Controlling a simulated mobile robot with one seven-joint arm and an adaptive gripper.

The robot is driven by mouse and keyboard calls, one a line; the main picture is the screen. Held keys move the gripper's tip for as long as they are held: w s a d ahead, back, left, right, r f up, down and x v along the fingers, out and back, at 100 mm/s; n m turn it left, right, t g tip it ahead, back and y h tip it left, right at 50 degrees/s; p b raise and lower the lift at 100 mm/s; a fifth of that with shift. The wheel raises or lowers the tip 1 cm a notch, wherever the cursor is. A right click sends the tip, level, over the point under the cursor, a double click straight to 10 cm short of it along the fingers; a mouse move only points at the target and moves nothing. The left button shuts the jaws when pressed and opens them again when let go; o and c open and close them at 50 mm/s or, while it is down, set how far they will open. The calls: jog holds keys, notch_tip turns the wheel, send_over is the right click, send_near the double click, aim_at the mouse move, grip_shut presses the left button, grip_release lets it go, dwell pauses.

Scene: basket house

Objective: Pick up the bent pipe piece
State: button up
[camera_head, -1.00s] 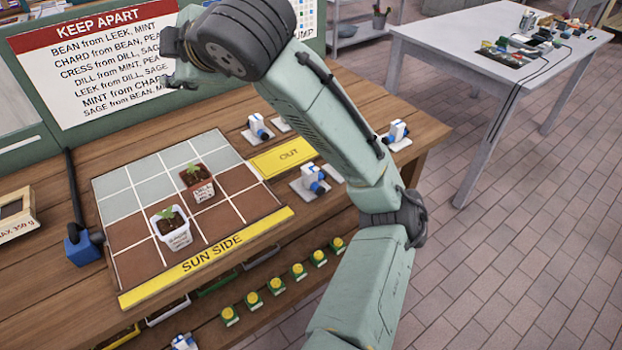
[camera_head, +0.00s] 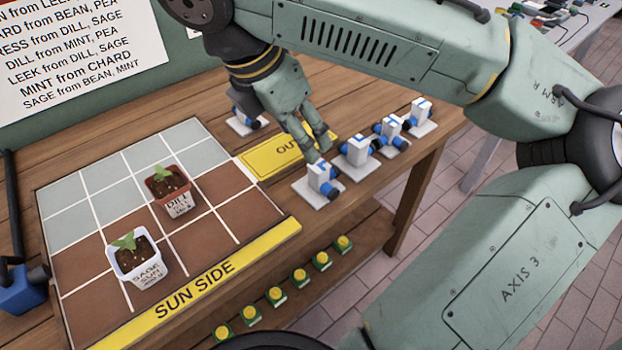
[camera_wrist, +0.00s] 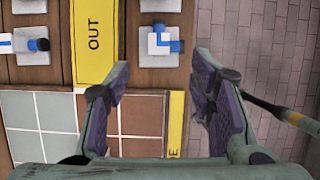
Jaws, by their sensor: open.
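Several small white pipe pieces with blue and dark ends stand on light square plates at the right of the bench. The nearest piece (camera_head: 322,178) is just below my gripper (camera_head: 314,152). In the wrist view it looks bent, a white and blue L-shaped piece (camera_wrist: 164,41) on its plate, ahead of my open fingers (camera_wrist: 155,88). Nothing is between the fingers. Behind the OUT strip another piece (camera_head: 246,117) shows; in the wrist view it looks straighter, with a black end (camera_wrist: 25,44). More pieces (camera_head: 358,150) (camera_head: 392,128) (camera_head: 420,110) stand to the right.
A yellow OUT strip (camera_head: 262,165) lies beside the plates. A tiled grid board (camera_head: 95,205) holds a dill pot (camera_head: 170,195) and a sage pot (camera_head: 136,262). Yellow-green buttons (camera_head: 300,276) line the lower front. The bench edge is close on the right.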

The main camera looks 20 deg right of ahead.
aim_at(319, 165)
jog(key=x, duration=1.1)
jog(key=shift+w+d, duration=0.1)
jog(key=shift+w, duration=0.05)
grip_shut()
dwell(0.4)
